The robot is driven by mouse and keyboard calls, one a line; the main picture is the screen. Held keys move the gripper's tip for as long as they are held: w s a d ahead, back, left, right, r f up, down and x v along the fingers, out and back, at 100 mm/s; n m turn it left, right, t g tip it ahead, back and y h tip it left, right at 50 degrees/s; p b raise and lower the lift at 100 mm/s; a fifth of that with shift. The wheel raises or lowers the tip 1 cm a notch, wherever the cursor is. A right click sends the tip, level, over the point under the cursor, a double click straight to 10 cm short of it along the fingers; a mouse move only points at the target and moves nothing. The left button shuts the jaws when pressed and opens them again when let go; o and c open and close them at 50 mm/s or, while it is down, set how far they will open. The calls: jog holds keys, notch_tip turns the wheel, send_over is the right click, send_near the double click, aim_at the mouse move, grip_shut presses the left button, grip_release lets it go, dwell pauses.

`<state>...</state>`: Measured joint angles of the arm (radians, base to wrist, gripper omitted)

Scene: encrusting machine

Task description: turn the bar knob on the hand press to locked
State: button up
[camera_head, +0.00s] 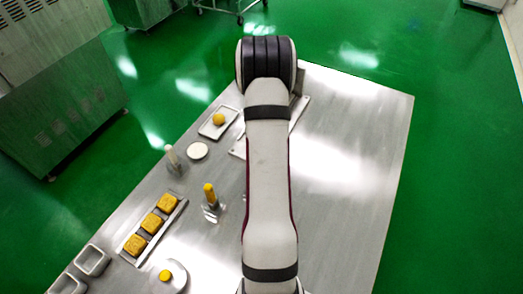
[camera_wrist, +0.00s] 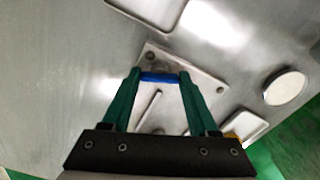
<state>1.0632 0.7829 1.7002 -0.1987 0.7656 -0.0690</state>
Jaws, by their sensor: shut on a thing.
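In the wrist view, a blue bar knob (camera_wrist: 160,78) sits near one edge of a square metal plate (camera_wrist: 208,92) with screws at its corners. A short slot or light strip (camera_wrist: 152,103) runs across the plate below the bar. My gripper (camera_wrist: 160,75) has its two green fingers at the ends of the blue bar and is shut on it. In the head view my arm covers the gripper and the knob. Only edges of a pale plate (camera_head: 298,114) show beside the arm. I cannot read any locked marking.
A tray (camera_head: 205,131) with a yellow ball and a white disc (camera_head: 197,150) are left of the arm. Nearer are a yellow-topped item (camera_head: 209,195), a rack (camera_head: 180,206) of yellow cakes and empty containers (camera_head: 93,260). The table's right side (camera_head: 350,190) is clear.

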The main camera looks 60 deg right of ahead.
jog(key=shift+m, duration=2.2)
jog(key=o, duration=1.4)
notch_tip(320, 180, up, 16)
jog(key=shift+f, duration=0.1)
